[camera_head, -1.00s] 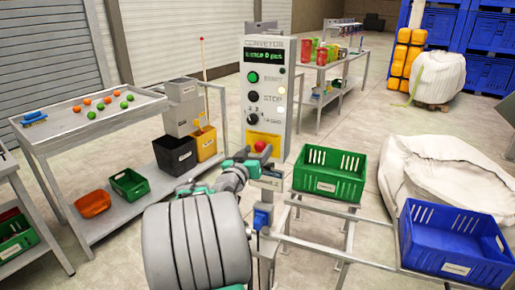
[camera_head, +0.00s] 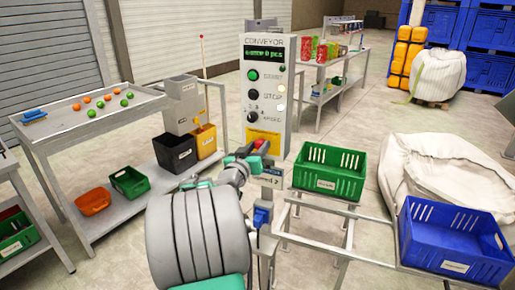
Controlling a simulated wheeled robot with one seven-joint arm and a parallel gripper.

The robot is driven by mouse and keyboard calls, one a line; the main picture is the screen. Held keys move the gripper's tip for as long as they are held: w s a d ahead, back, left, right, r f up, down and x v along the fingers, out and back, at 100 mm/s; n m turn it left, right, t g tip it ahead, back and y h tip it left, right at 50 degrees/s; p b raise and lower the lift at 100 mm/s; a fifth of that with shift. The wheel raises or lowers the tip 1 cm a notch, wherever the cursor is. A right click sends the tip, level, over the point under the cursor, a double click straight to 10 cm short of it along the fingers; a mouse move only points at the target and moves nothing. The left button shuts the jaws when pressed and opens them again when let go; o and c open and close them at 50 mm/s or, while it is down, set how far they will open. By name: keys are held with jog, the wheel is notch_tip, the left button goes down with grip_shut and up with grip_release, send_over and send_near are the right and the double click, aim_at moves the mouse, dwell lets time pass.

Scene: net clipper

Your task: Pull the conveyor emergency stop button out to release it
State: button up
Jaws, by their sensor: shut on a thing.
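The conveyor control panel (camera_head: 284,95) is a tall grey box with a lit green display, a green start button, a black stop button and a black knob. Below them is a yellow label (camera_head: 263,138). The red emergency stop button (camera_head: 261,144) shows in front of the yellow label, low on the panel, and is partly hidden by my gripper. My gripper (camera_head: 260,150) is at the red button with its jaws shut on it. Whether the button is pushed in or out cannot be told at this size.
A green crate (camera_head: 330,181) stands right of the panel on a metal frame, with a blue crate (camera_head: 455,238) farther right. A steel table (camera_head: 75,126) with small balls is at left. A white bulk bag (camera_head: 434,172) lies behind the crates.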

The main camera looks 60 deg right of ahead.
grip_shut()
dwell(0.6)
